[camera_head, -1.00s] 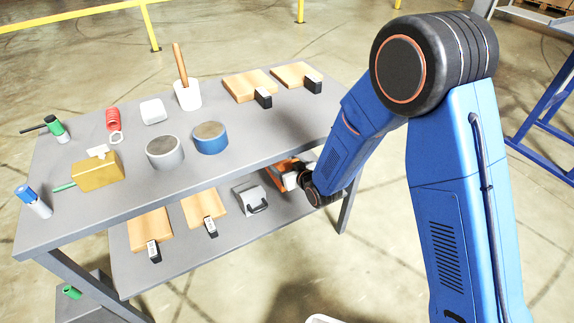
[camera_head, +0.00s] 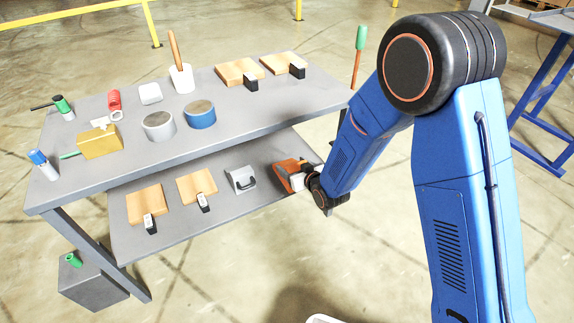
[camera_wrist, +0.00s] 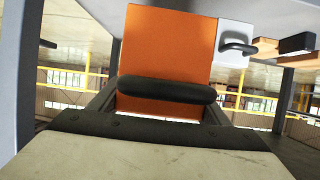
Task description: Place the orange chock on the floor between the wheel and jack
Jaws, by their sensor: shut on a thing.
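The orange chock (camera_head: 289,175) is at the right end of the table's lower shelf in the head view. It fills the middle of the wrist view as an orange block (camera_wrist: 166,45) with a dark bar handle across it. My gripper (camera_head: 308,181) is shut on the chock; in the wrist view its dark jaws (camera_wrist: 163,92) are at the handle. I cannot tell whether the chock touches the shelf. The wheel and the jack are not in view.
A grey chock with a handle (camera_head: 241,180) stands left of the orange one on the lower shelf (camera_head: 270,195), beside wooden blocks (camera_head: 197,186). The tabletop (camera_head: 110,175) overhangs the shelf and carries several items. The floor (camera_head: 230,270) in front is clear.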

